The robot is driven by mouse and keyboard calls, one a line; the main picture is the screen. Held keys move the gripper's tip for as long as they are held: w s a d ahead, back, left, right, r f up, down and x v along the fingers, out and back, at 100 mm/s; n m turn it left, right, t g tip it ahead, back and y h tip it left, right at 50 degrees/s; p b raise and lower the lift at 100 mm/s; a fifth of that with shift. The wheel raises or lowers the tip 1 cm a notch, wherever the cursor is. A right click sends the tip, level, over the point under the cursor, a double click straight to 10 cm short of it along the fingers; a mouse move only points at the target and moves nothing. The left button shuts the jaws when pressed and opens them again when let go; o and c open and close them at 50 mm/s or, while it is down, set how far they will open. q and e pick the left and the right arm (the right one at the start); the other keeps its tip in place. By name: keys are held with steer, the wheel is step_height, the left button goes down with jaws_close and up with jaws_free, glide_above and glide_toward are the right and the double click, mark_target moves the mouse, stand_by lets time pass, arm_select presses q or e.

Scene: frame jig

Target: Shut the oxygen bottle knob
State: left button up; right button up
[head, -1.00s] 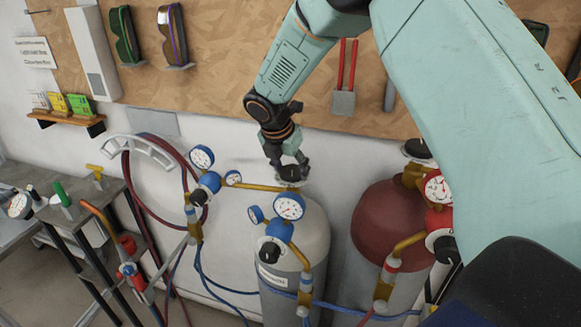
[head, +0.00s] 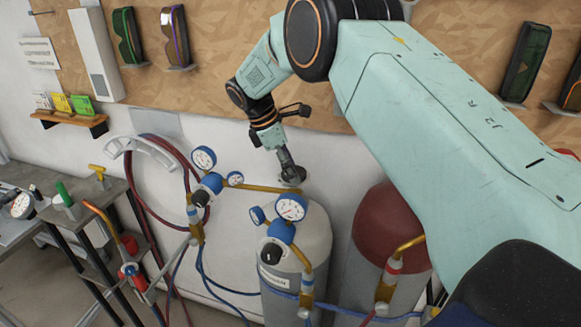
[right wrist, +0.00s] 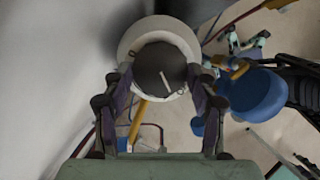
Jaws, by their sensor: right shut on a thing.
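The oxygen bottle (head: 305,245) is the grey-white cylinder standing against the wall, with a label low on its front. Its dark round knob (right wrist: 160,68) has a pale line across the top, slanted in the right wrist view, and sits above the pale bottle top. My right gripper (head: 291,168) reaches down onto the knob from above. In the right wrist view its fingers (right wrist: 160,84) lie on both sides of the knob, shut on it. In the head view the gripper mostly hides the knob. My left gripper is not in view.
Two blue-rimmed gauges, a blue regulator (head: 280,231) and brass pipes are close to the knob. A dark red cylinder (head: 383,225) stands to the right, partly behind my arm. A bench (head: 100,212) with tools is at the left, and a hose coil hangs beside it.

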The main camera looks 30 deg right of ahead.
steer(key=m, duration=0.2)
steer(key=m+g, duration=0.1)
steer(key=m+y, duration=0.1)
steer(key=m, duration=0.1)
steer(key=shift+w+d+m+g, duration=0.15)
steer(key=shift+w+m+g, duration=0.15)
steer(key=shift+g, duration=0.1)
steer(key=shift+w+d+m+g+y, duration=0.1)
steer(key=shift+m+g+y, duration=0.3)
steer(key=shift+m, duration=1)
steer(key=shift+r+m+b, duration=0.15)
steer(key=shift+m+b, duration=0.15)
steer(key=o, duration=1.1)
steer(key=shift+o, duration=0.2)
